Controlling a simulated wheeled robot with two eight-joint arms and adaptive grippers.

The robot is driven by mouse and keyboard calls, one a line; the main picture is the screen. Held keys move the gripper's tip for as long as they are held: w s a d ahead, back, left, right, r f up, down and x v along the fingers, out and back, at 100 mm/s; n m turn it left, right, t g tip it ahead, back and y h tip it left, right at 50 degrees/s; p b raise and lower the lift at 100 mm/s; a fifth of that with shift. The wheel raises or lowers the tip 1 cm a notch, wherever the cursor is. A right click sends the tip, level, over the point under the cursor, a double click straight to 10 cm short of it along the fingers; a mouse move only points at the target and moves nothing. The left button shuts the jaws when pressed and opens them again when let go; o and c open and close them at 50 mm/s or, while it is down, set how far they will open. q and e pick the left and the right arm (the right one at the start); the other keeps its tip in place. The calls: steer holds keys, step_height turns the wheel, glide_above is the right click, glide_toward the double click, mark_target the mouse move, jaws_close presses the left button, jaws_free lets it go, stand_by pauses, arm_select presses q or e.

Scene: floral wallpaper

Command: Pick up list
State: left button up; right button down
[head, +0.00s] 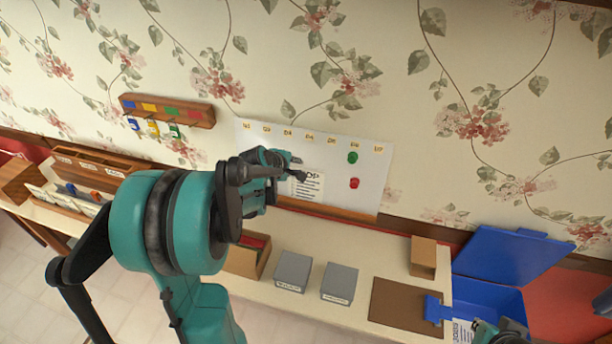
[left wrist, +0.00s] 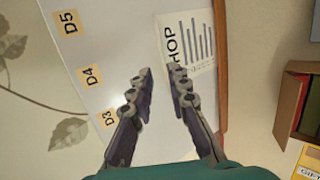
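The list (head: 308,186) is a white sheet headed with letters ending in "HOP", with dark lines below, on the white board (head: 372,160) against the wall. In the left wrist view the list (left wrist: 197,47) lies just beyond the fingertips, its heading close to the right finger. My left gripper (head: 297,168) is in front of the board and partly covers the list. In the left wrist view my left gripper (left wrist: 160,80) has its fingers apart with nothing between them. My right gripper is only partly in view at the bottom right edge (head: 500,332), its fingers unclear.
The board carries a green magnet (head: 353,158) and a red magnet (head: 354,183). A key rack (head: 168,111) hangs left. Grey boxes (head: 293,271), a brown mat (head: 397,303), a cardboard box (head: 423,257) and an open blue box (head: 487,296) occupy the counter (head: 375,257).

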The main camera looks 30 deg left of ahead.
mark_target(305, 169)
arm_select(q)
steer(key=x, duration=0.7)
steer(key=shift+f, duration=0.25)
steer(key=shift+s, duration=0.1)
jaws_close()
